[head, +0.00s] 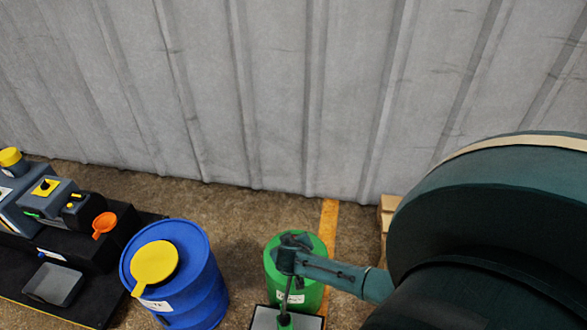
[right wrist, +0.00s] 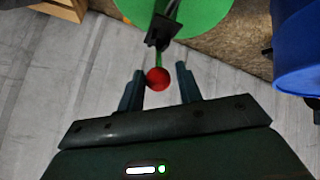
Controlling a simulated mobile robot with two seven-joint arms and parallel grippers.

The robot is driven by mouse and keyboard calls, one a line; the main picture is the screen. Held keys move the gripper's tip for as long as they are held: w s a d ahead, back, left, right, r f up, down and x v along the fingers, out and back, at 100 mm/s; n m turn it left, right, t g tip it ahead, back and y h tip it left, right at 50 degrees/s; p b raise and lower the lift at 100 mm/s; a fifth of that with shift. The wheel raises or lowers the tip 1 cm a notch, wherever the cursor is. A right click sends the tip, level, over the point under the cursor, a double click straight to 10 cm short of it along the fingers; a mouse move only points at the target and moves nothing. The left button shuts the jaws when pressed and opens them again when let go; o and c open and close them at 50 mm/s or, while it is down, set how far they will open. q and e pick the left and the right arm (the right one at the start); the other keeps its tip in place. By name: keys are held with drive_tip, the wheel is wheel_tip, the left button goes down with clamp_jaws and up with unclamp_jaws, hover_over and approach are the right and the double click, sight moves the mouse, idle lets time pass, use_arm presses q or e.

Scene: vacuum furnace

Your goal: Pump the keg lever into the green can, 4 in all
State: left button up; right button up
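The green can (head: 312,293) stands on the floor at lower centre in the head view, partly hidden by a dark jointed part and a thin upright rod. Its green round shape (right wrist: 180,10) also shows at the top of the right wrist view. A red ball knob (right wrist: 157,78), apparently the lever's end, sits on a short green stem below a dark block (right wrist: 165,28). My right gripper (right wrist: 160,80) is open, with the knob between its fingertips, nearer the left finger. Contact is not clear. The keg body cannot be made out. My left gripper is not in view.
A blue drum (head: 200,285) with a yellow lid stands left of the can. Further left is a dark bench (head: 120,235) with several small devices and an orange funnel (head: 104,224). A corrugated wall (head: 270,90) closes the back. A wooden pallet (head: 387,215) stands at right.

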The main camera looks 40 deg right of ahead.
drive_tip(key=o, duration=0.4)
drive_tip(key=shift+a+f, duration=0.15)
drive_tip(key=shift+a, duration=0.05)
use_arm(q)
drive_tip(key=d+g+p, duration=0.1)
drive_tip(key=p, duration=0.1)
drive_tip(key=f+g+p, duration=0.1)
drive_tip(key=p, duration=0.1)
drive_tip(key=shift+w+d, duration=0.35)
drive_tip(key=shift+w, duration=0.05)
use_arm(e)
drive_tip(key=v, duration=1.3)
drive_tip(key=shift+s, duration=0.15)
